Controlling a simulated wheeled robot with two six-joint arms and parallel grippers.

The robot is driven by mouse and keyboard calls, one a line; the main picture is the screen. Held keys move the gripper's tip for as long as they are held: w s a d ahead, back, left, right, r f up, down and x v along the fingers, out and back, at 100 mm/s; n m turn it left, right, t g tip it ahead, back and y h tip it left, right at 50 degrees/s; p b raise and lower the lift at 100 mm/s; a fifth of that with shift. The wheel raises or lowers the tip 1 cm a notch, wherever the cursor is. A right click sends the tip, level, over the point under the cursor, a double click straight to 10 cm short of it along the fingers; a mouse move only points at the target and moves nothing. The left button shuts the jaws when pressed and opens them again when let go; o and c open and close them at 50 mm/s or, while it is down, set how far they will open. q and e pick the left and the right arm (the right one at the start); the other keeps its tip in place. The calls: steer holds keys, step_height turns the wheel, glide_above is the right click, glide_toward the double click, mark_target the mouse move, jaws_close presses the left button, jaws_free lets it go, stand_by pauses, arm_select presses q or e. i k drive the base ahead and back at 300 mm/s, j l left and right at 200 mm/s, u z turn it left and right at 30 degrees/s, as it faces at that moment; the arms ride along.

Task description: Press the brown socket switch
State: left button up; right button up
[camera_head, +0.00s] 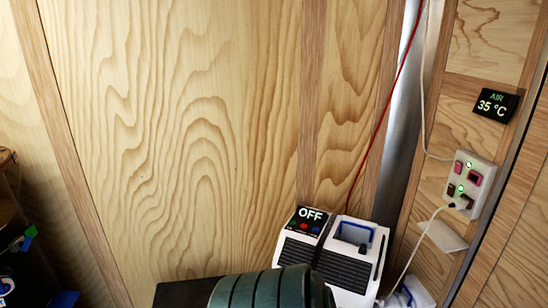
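A pale socket panel (483,186) is fixed to the wood wall at the right. Its lower part has a small dark brown switch (451,190) beside a lit green light (460,188). A white plug (460,203) sits in the dark lower socket, with a white cable running down from it. The upper part has a reddish-pink switch (458,167), a red socket (475,179) and another lit green light (468,164). The switch is too small to tell which way it is tipped. Neither of my grippers is in view.
A white and black machine (340,262) with an "OFF" display (310,215) stands at the bottom, left of the panel. A dark green ribbed cylinder (265,290) is in front of it. A small pale ledge (443,236) is below the panel.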

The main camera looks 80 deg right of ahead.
mark_target(451, 190)
steer(key=k+z, duration=0.1)
steer(key=z, duration=3.9)
